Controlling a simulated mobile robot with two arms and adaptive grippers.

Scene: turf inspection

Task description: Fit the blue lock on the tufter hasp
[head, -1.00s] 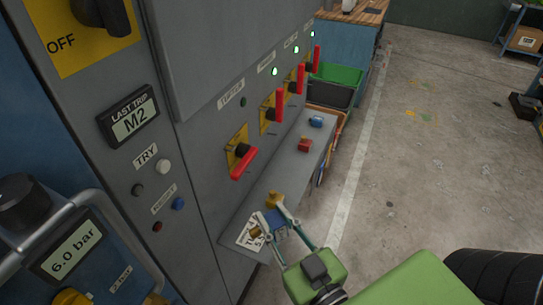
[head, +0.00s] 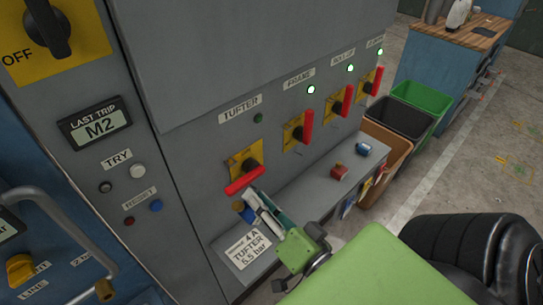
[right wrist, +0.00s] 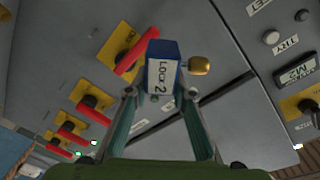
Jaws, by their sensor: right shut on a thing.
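My right gripper (head: 252,208) is shut on the blue lock (right wrist: 162,72), whose white label reads LOCK 2. In the head view the lock is mostly hidden by the fingers, just below the tufter switch's red handle (head: 244,180). That handle lies near level on its yellow plate (head: 240,158), under the TUFTER label. A brass knob-like piece (right wrist: 201,66) shows beside the lock; I cannot tell whether it belongs to it. The hasp itself is not clear, and I cannot tell whether the lock touches it. My left gripper is not in view.
A red block (head: 340,172) and another blue one (head: 364,149) sit farther along the grey ledge. A white TUFTER tag (head: 243,251) lies at its near end. Other switches have upright red handles and lit green lamps. Bins (head: 402,120) stand beyond the ledge.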

